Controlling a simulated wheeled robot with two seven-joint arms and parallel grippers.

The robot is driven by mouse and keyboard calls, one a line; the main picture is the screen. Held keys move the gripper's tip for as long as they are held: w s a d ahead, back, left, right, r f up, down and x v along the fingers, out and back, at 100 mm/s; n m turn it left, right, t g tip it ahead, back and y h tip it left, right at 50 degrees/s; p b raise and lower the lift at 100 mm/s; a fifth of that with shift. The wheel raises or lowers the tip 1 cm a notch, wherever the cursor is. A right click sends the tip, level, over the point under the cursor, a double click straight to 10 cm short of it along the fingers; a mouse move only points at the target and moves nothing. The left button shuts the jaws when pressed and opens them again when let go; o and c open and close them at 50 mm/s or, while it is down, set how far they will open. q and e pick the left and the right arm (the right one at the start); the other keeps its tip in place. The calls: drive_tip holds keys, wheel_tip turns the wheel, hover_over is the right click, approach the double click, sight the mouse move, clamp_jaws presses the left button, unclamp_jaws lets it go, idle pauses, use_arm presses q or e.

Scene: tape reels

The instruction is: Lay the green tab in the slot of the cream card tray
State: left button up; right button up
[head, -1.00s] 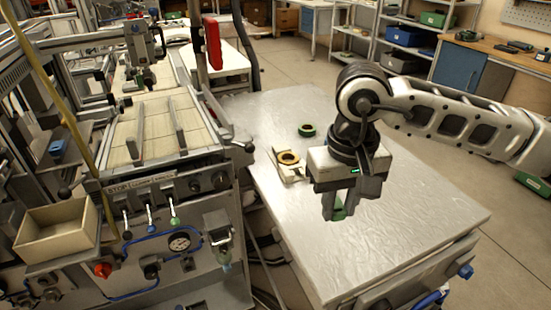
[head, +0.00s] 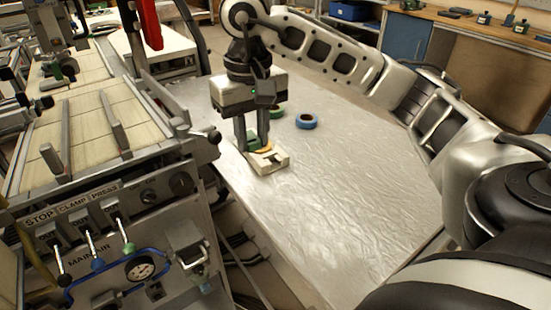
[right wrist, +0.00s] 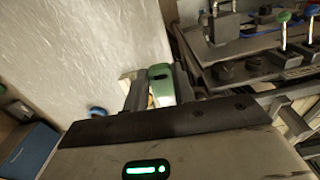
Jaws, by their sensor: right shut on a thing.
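The cream card tray (head: 273,166) lies on the silver-topped table, with a yellow-orange ring (head: 265,149) on it. My right gripper (head: 252,142) points down at the tray's far left side in the head view. It is shut on the green tab (right wrist: 161,88), which shows between the fingers in the right wrist view; the fingers (right wrist: 160,80) hide part of it. A corner of the tray shows behind them. The slot is hidden, and I cannot tell whether the tab touches the tray. My left gripper is not in view.
A green reel (head: 277,112) stands just behind the gripper, and a blue reel (head: 306,121) lies to its right. The machine with levers and a gauge (head: 140,268) borders the table (head: 340,200) at left. The table's front and right are clear.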

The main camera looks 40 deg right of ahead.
drive_tip(key=w+d+f, duration=0.1)
drive_tip(key=d+f, duration=0.2)
drive_tip(key=w+d+f+p, duration=0.1)
drive_tip(key=w+d+f, duration=0.1)
drive_tip(key=d+f, duration=0.2)
drive_tip(key=w+d+f+p, duration=0.1)
drive_tip(key=d+f, duration=0.2)
drive_tip(key=f, duration=0.1)
drive_tip(key=shift+w+d, duration=0.25)
drive_tip(key=shift+w, duration=0.1)
drive_tip(key=shift+f, duration=0.45)
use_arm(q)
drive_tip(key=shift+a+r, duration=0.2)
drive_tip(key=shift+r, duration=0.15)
use_arm(e)
drive_tip(key=shift+f+b, duration=0.25)
drive_tip(key=shift+b, duration=0.05)
use_arm(q)
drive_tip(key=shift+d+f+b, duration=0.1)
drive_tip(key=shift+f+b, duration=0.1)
drive_tip(key=shift+b, duration=0.1)
use_arm(e)
drive_tip(key=shift+f, duration=0.35)
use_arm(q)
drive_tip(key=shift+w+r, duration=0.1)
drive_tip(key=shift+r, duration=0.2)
use_arm(e)
drive_tip(key=o, duration=0.9)
